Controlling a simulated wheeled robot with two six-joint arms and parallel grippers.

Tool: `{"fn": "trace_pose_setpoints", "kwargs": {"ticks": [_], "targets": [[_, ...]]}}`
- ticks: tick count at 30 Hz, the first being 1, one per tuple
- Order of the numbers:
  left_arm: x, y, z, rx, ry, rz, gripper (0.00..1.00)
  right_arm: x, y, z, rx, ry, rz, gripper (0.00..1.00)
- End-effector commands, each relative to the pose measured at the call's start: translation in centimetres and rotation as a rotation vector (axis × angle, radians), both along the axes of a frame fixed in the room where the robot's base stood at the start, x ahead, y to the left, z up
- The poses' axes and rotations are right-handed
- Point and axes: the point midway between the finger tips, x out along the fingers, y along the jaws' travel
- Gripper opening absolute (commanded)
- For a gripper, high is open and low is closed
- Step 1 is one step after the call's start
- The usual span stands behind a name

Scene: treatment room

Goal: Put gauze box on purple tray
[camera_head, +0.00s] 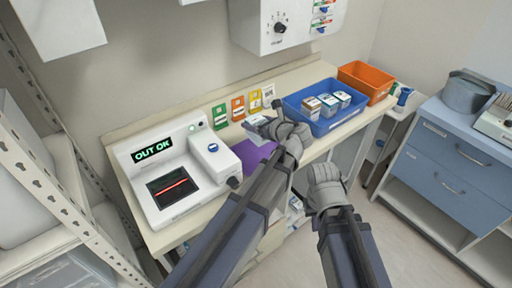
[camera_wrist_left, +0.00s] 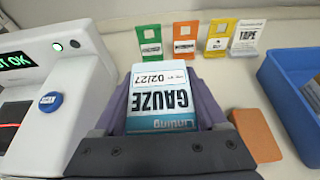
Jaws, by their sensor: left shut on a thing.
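The gauze box (camera_wrist_left: 158,97), white and teal with "GAUZE 02/27" on it, is between the fingers of my left gripper (camera_head: 270,126), which is shut on it. In the head view, the box (camera_head: 254,122) shows only in part beside the gripper. The purple tray (camera_head: 251,154) lies on the counter below and in front of the gripper, partly covered by my left arm. I cannot tell whether the box touches anything beneath it. My right gripper (camera_head: 325,174) is off the counter's front edge, apart from the box; its fingers are not clear.
A white device (camera_head: 166,178) reading "OUT OK" stands left of the tray. A blue bin (camera_head: 322,122) with several boxes and an orange bin (camera_head: 365,84) stand right. Colored cards (camera_head: 237,108) line the back. A flat orange item (camera_wrist_left: 256,135) lies right of my left gripper.

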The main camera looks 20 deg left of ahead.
Motion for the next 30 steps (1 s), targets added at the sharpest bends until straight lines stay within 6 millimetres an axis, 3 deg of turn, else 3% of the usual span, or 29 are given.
{"fn": "trace_pose_setpoints", "kwargs": {"ticks": [1, 6, 14, 24, 30], "targets": [[0.0, 0.0, -1.6, 0.000, 0.000, 0.000, 0.17, 0.0, 0.0, -1.6, 0.000, 0.000, 0.000, 0.00], [0.0, 0.0, -4.2, 0.000, 0.000, 0.000, 0.17, 0.0, 0.0, -4.2, 0.000, 0.000, 0.000, 0.00], [0.0, 0.0, -4.6, 0.000, 0.000, 0.000, 0.17, 0.0, 0.0, -4.6, 0.000, 0.000, 0.000, 0.00], [0.0, 0.0, -8.1, 0.000, 0.000, 0.000, 0.17, 0.0, 0.0, -8.1, 0.000, 0.000, 0.000, 0.00], [0.0, 0.0, -8.2, 0.000, 0.000, 0.000, 0.17, 0.0, 0.0, -8.2, 0.000, 0.000, 0.000, 0.00]]}}
